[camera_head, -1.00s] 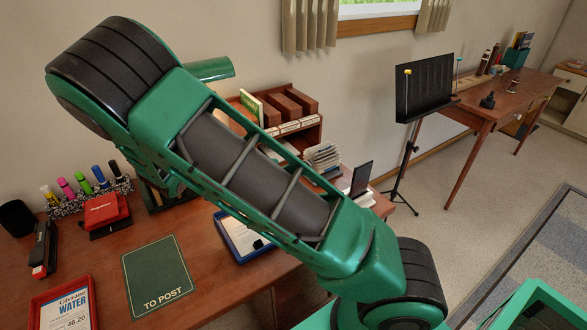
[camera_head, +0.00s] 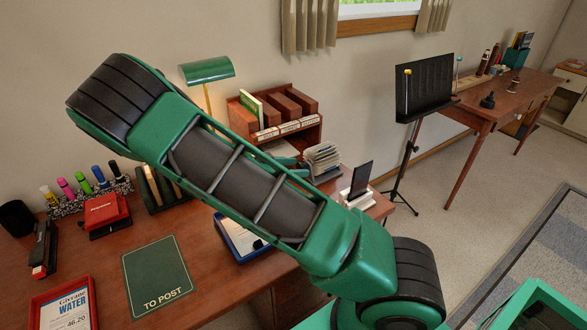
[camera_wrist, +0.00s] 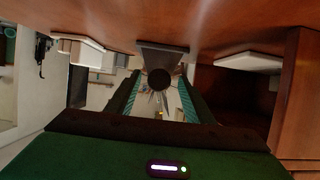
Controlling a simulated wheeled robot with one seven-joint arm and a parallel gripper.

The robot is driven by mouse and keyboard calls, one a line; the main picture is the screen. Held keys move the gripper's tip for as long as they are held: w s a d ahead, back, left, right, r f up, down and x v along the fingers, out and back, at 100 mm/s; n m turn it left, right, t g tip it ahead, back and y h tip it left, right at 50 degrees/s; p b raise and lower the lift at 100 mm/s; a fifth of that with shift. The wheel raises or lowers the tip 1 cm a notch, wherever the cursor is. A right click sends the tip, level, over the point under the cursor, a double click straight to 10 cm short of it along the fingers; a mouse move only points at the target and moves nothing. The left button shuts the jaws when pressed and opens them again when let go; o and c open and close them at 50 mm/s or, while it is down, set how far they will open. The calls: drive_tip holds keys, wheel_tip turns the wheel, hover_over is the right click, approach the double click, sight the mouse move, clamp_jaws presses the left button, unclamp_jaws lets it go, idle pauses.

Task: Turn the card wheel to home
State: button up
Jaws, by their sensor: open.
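The card wheel (camera_head: 322,160), a rotary file with pale fanned cards, stands on the desk right of the wooden organizer. In the wrist view a dark round knob (camera_wrist: 160,78) on a grey mount, apparently the wheel's side, lies between my fingers with card edges behind it. My gripper (camera_wrist: 158,100) is open, one green-lined finger on each side of the knob; contact cannot be seen. In the head view only a green bit of my gripper (camera_head: 288,162) shows left of the wheel, mostly behind my arm. Card markings are unreadable.
The wooden organizer (camera_head: 306,133) is close behind and left of the wheel. A dark phone-like panel on a white stand (camera_head: 360,182) is to its right. A green lamp (camera_head: 208,70) stands behind my arm. The desk's front left holds a TO POST mat (camera_head: 157,277).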

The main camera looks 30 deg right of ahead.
drive_tip(key=shift+d+f, duration=0.15)
drive_tip(key=shift+d, duration=0.1)
drive_tip(key=c, duration=1)
drive_tip(key=shift+c, duration=0.2)
drive_tip(key=n+g, duration=0.1)
drive_tip(key=n, duration=0.1)
drive_tip(key=n+g, duration=0.2)
drive_tip(key=shift+w+n, duration=0.3)
drive_tip(key=shift+w, duration=0.05)
drive_tip(key=n+g, duration=0.1)
drive_tip(key=n, duration=0.1)
drive_tip(key=n+g+h, duration=0.1)
drive_tip(key=shift+w+a+f+n, duration=0.1)
drive_tip(key=shift+w+f+n, duration=0.1)
drive_tip(key=shift+n, duration=0.2)
drive_tip(key=shift+s+f+n+g+h, duration=0.1)
drive_tip(key=shift+n+g+h, duration=0.35)
drive_tip(key=shift+n, duration=0.35)
